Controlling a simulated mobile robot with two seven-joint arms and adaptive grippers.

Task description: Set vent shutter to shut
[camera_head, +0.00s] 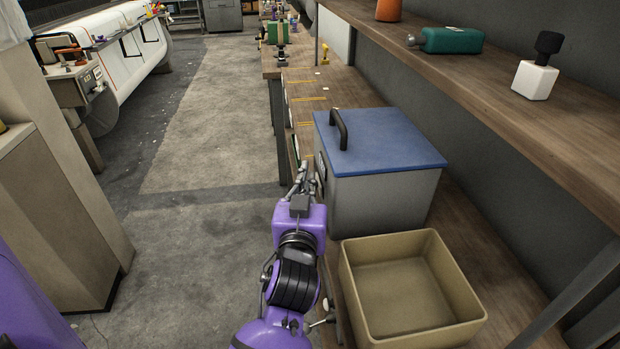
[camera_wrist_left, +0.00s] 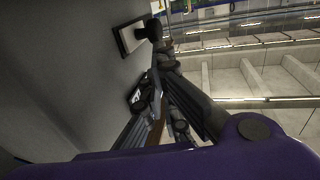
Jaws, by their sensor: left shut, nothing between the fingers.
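A grey box (camera_head: 385,205) with a blue lid (camera_head: 382,140) and a black handle (camera_head: 339,129) stands on the wooden bench. In the left wrist view, its grey side wall (camera_wrist_left: 70,75) carries a light plate with a dark frame and a black knob (camera_wrist_left: 153,29), which looks like the vent shutter. I cannot read the shutter's position. My left gripper (camera_head: 299,178) is beside the box's left face, shut and empty. In the left wrist view its fingers (camera_wrist_left: 160,68) are close to the wall, below the knob; contact is unclear. My right gripper is not in view.
An open tan bin (camera_head: 360,300) stands on the bench in front of the box. A shelf (camera_head: 490,85) runs above on the right, holding a green item (camera_head: 452,40) and a white block with a black top (camera_head: 534,80). The floor (camera_head: 190,150) left of the bench is clear.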

